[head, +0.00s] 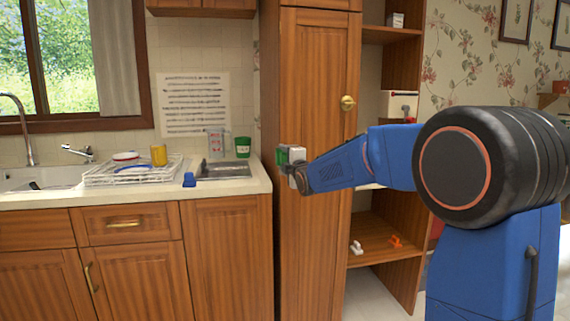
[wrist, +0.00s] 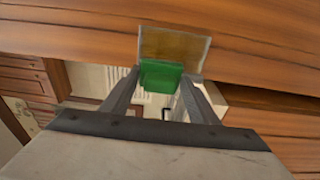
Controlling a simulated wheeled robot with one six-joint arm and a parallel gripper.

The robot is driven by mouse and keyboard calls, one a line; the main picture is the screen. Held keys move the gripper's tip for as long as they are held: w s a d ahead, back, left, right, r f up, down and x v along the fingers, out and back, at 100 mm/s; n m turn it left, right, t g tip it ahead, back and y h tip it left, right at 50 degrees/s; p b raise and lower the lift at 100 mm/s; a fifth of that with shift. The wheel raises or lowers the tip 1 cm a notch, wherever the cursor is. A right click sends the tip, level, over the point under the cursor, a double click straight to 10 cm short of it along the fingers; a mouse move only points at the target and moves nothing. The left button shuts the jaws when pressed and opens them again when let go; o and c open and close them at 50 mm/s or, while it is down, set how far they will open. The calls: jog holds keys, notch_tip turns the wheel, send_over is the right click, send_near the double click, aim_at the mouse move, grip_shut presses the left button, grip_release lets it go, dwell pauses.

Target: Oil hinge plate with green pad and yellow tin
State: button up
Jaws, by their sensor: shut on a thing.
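My gripper (head: 288,165) is shut on the green pad (head: 282,154), in front of the tall wooden cabinet door. In the wrist view my gripper (wrist: 162,90) has the green pad (wrist: 161,75) between its fingertips. Just beyond the pad, a brownish, pale-edged plate (wrist: 173,43) lies against the wood; it looks like the hinge plate. I cannot tell whether the pad touches it. The yellow tin (head: 159,155) stands upright by the dish rack on the counter at left, well away from my gripper.
The tall cabinet (head: 316,90) has a round brass knob (head: 347,103). The dish rack (head: 130,172), a blue object (head: 190,180), a green cup (head: 243,147) and a clear glass (head: 216,143) are on the counter. Open shelves (head: 385,240) hold small items right of the cabinet.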

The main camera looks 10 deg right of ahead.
jog(key=shift+d+r, duration=0.15)
jog(key=shift+r, duration=0.1)
jog(key=d, duration=0.7)
dwell(0.6)
jog(key=shift+s, duration=0.1)
jog(key=shift+s, duration=2.95)
jog(key=shift+s, duration=1.5)
